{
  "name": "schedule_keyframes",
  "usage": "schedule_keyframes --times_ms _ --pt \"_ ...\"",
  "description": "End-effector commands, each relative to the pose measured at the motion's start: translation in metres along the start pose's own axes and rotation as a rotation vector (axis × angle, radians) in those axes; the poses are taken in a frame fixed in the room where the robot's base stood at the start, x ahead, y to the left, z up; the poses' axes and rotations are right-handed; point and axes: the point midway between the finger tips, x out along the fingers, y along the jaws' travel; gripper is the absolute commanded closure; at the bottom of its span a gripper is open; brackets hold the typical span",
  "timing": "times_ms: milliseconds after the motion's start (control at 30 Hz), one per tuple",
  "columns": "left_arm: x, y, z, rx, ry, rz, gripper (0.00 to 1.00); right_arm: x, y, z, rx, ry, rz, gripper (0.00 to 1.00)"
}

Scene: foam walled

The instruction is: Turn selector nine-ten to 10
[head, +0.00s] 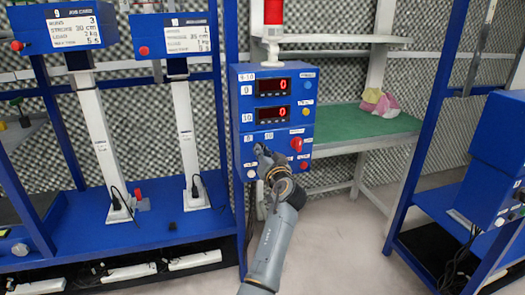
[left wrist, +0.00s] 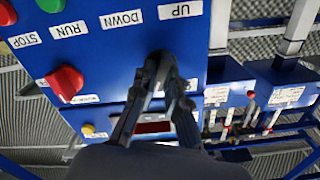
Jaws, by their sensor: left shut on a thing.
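The blue control box (head: 273,95) has two red displays showing 0, marked 9 and 10, under a 9-10 label. My left gripper (head: 263,155) is at the lower left of its front, just below two small white labels. In the left wrist view the fingers (left wrist: 157,72) are closed around a dark selector knob (left wrist: 159,58) on the blue panel. The fingers hide most of the knob, so I cannot tell which way it points. My right gripper is in neither view.
A red knob (head: 297,143) and a red button (head: 304,165) are to the right of my gripper. The red knob (left wrist: 65,82) and the UP label (left wrist: 180,10) also show in the left wrist view. A green shelf (head: 365,125) stands behind the box.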

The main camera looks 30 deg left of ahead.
Motion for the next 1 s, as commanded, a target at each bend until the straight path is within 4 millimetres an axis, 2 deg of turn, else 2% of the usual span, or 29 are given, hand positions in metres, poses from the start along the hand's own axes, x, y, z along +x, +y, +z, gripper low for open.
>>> schedule_keyframes --times_ms 300,767,800,867,900,1000 --pt "0.000 -0.001 -0.003 0.093 0.005 -0.002 1.00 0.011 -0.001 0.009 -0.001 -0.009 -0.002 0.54" --pt "0.000 -0.001 -0.003 0.105 0.006 -0.002 1.00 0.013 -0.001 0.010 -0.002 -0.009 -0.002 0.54" --pt "0.000 -0.001 -0.003 0.105 0.007 -0.002 0.81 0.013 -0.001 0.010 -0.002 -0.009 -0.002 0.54" --pt "0.000 -0.001 -0.003 0.104 0.006 -0.002 0.69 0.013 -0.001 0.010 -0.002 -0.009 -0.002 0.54" --pt "0.000 -0.001 -0.003 0.104 0.006 -0.002 0.64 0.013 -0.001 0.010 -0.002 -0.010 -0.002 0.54" --pt "0.000 0.000 -0.002 0.104 0.004 -0.001 0.64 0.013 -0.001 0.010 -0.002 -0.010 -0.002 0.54"
